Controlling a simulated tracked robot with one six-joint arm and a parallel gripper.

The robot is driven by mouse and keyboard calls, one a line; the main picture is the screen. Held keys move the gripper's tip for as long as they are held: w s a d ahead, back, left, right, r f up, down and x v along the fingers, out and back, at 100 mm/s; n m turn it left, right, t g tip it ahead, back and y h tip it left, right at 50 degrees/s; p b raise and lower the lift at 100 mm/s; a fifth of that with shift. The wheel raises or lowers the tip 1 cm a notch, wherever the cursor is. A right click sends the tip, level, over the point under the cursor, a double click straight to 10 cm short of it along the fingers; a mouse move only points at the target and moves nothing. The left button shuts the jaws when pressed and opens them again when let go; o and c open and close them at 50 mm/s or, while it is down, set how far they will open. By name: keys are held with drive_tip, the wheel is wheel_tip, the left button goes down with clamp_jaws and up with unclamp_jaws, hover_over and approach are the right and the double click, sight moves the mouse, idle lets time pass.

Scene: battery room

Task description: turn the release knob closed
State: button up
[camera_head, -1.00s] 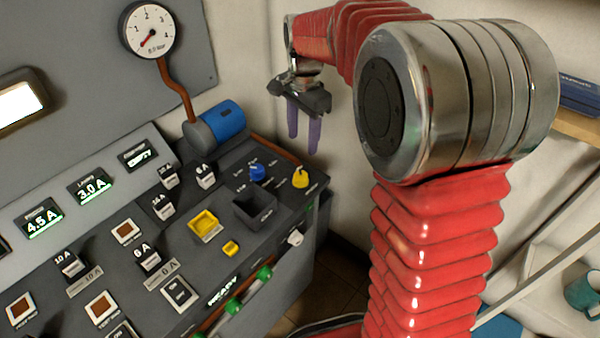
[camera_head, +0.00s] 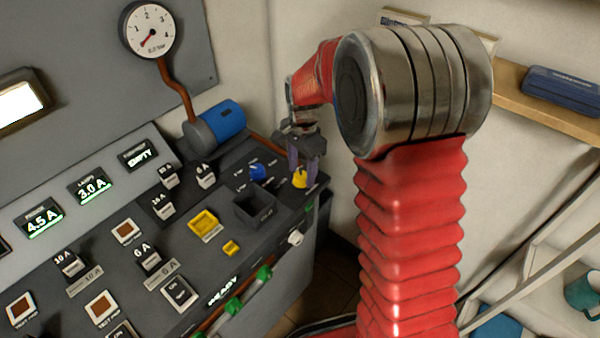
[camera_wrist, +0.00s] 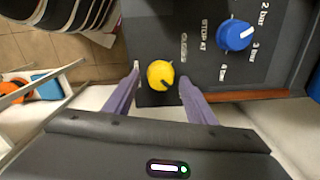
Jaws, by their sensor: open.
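The yellow release knob (camera_head: 299,179) stands at the far right end of the sloped console. In the wrist view the same knob (camera_wrist: 160,74) is round, with a dark pointer mark toward its lower right. My gripper (camera_head: 304,166) is open and points down over the knob. In the wrist view its two purple fingers lie on either side of the knob, with a gap visible on the left; contact on the right cannot be told. Lettering stands on the panel beside the knob, sideways and hard to read.
A blue knob (camera_wrist: 235,35) with a bar scale sits close by on the panel. A blue cylinder (camera_head: 222,121) and a pressure gauge (camera_head: 150,29) stand behind.

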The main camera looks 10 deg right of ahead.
drive_tip(key=shift+f, duration=0.6)
drive_tip(key=shift+c, duration=0.6)
drive_tip(key=c, duration=0.9)
drive_tip(key=shift+a, duration=0.2)
drive_tip(key=shift+d, duration=0.15)
